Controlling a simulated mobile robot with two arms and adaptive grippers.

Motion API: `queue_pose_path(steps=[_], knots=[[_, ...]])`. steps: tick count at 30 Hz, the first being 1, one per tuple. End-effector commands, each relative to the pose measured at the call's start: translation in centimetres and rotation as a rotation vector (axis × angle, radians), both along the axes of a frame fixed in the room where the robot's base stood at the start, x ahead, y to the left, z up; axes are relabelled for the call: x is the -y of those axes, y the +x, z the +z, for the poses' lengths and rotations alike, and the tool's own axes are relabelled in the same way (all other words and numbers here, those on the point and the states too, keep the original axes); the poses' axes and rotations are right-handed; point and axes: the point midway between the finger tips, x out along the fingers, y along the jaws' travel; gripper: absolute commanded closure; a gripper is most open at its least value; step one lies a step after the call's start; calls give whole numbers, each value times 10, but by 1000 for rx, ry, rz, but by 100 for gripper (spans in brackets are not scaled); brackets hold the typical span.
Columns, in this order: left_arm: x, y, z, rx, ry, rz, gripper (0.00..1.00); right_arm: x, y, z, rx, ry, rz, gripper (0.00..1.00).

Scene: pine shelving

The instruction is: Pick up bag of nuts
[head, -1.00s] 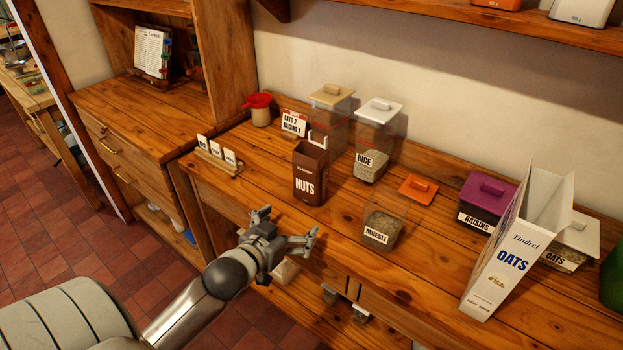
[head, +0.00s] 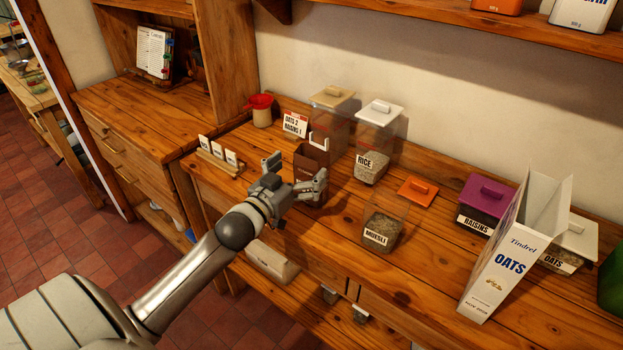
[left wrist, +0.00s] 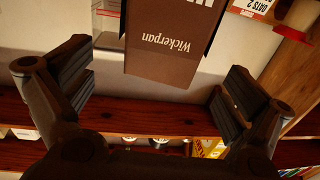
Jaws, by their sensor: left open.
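The bag of nuts is a brown, open-topped upright pack (head: 311,156) on the pine counter, left of the rice container. In the head view my left gripper (head: 298,176) is in front of it and hides most of its lower part and label. In the left wrist view the brown pack (left wrist: 168,45), printed "Wickerpan", appears upside down. It lies beyond and between the spread fingers of my left gripper (left wrist: 158,90), which is open and empty. I see no contact between the fingers and the pack. My right gripper is not in view.
The rice container (head: 371,165) and muesli container (head: 380,232) stand right of the pack. Small label cards (head: 218,155) stand to the left, and a red scoop (head: 259,103) behind. A tall oats box (head: 508,255) and raisins tub (head: 483,205) are farther right.

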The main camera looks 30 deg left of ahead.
Motion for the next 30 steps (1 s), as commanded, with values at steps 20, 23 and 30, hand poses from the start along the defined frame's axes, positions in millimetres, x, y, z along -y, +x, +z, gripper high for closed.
queue_pose_path(steps=[20,23,30], knots=[[-1,54,10,-1,1,0,0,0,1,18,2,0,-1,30],[-1,54,9,-1,1,0,0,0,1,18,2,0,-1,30],[-1,54,9,-1,1,0,18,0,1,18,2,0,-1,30]])
